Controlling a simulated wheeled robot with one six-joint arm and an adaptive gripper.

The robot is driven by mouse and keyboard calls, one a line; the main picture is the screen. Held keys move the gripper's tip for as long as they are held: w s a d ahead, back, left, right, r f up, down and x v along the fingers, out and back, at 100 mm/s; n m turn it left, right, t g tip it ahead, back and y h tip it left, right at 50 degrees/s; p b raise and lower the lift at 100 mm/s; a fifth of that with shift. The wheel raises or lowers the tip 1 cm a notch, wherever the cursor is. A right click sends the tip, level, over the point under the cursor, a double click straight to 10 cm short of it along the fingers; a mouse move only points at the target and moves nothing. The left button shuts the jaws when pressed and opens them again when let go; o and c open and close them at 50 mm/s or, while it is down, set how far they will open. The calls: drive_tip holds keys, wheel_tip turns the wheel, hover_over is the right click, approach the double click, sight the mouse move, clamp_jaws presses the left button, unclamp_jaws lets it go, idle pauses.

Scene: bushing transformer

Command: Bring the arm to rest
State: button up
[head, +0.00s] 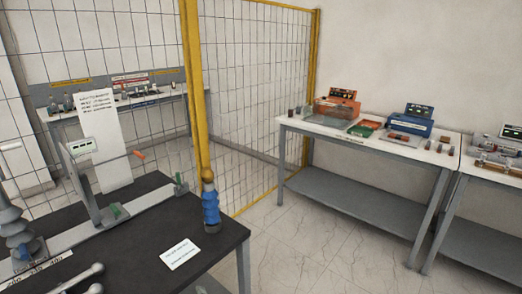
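My gripper is not in view in the head view, and I cannot tell how the arm is posed. A dark-topped bench (150,205) fills the lower left. A blue ribbed bushing (211,207) with a brownish top stands upright near its right corner. A grey ribbed piece (14,232) stands at the left edge, partly cut off by the frame.
A white card (180,254) lies on the bench's front right. Grey rods (78,281) show at the bottom left. A yellow-framed mesh fence (255,100) stands behind. A white-topped table (370,141) with instruments is at right, with another beside it. Open floor (330,235) lies between.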

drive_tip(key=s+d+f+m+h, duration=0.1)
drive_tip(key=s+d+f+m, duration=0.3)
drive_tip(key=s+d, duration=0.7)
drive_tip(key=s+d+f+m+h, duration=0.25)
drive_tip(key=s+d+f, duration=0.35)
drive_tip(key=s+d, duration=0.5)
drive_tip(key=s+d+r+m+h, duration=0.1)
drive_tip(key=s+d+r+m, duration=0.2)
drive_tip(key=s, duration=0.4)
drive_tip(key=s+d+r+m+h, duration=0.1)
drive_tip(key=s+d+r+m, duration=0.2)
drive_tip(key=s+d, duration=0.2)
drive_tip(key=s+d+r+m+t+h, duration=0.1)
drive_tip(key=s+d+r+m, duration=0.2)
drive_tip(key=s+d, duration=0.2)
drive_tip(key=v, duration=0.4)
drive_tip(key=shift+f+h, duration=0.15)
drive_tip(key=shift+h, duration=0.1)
